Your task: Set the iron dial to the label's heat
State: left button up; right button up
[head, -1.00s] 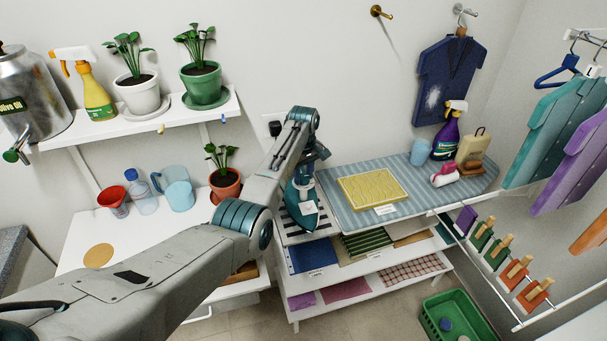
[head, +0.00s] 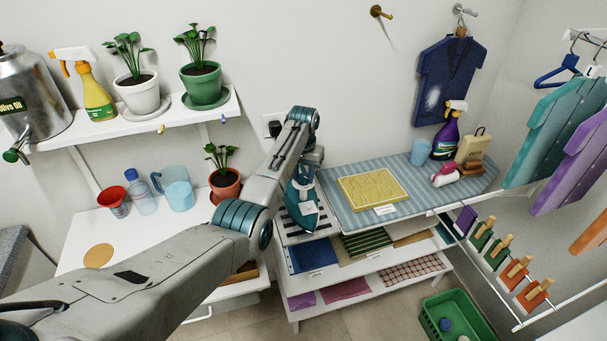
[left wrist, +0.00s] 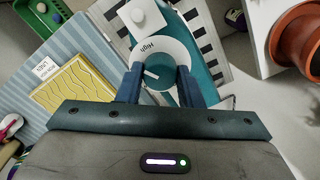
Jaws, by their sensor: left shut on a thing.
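The teal iron (head: 302,213) rests on the striped stand at the left end of the ironing board. My left gripper (left wrist: 159,82) is over it, its two dark fingers shut on the iron's white dial (left wrist: 158,72). The dial face carries the word "High", upside down in the left wrist view, on the side away from my palm. A pale pointer mark shows between the fingers; its setting is unclear. A yellow wavy-patterned cloth (head: 372,188) lies on the board with a white label (head: 386,210); it also shows in the left wrist view (left wrist: 80,88).
The blue striped ironing board (head: 345,217) also holds a blue cup (head: 419,152) and a purple spray bottle (head: 446,135). A potted plant (head: 226,182) stands left of my forearm. Folded cloths lie on shelves below. A green basket (head: 480,327) is on the floor.

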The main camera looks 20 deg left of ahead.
aim_at(304, 176)
pick_arm(q)
jog(key=m, duration=0.6)
jog(key=shift+r, duration=0.1)
dwell(0.5)
jog(key=o, duration=1)
jog(key=shift+r+b, duration=0.3)
jog(key=shift+r, duration=0.15)
notch_tip(304, 176, up, 10)
jog(key=b, duration=0.3)
jog(key=shift+f+b, duration=0.1)
jog(key=shift+b, duration=0.3)
